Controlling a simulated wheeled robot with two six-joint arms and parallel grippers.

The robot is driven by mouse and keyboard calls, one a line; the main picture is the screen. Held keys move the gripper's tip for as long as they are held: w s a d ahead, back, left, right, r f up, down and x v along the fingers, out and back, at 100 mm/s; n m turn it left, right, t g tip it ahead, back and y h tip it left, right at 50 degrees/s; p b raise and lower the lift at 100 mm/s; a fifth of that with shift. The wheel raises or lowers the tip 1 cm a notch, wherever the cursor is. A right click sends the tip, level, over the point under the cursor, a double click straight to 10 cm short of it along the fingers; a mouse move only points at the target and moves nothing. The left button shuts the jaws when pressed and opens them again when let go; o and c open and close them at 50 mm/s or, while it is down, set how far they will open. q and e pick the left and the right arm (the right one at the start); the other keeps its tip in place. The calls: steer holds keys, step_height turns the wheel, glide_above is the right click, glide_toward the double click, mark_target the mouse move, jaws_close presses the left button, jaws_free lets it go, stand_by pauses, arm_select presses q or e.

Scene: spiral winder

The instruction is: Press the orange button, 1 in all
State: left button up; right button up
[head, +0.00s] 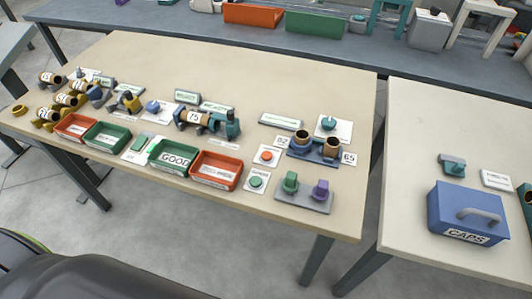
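The orange button (266,155) sits on a small white plate on the wooden table, right of the middle of the head view. It is a small round cap, and nothing covers it. A green button (255,181) on a similar white plate lies just in front of it. Neither of my grippers shows in this view, so nothing of mine is seen near the button.
The wooden table (300,90) also holds a red tray (217,170), a green GOOD tray (173,157), a blue holder with two brown tubes (315,155) and a grey base with green and purple pieces (304,200). A blue CAPS box (467,213) stands on the right table.

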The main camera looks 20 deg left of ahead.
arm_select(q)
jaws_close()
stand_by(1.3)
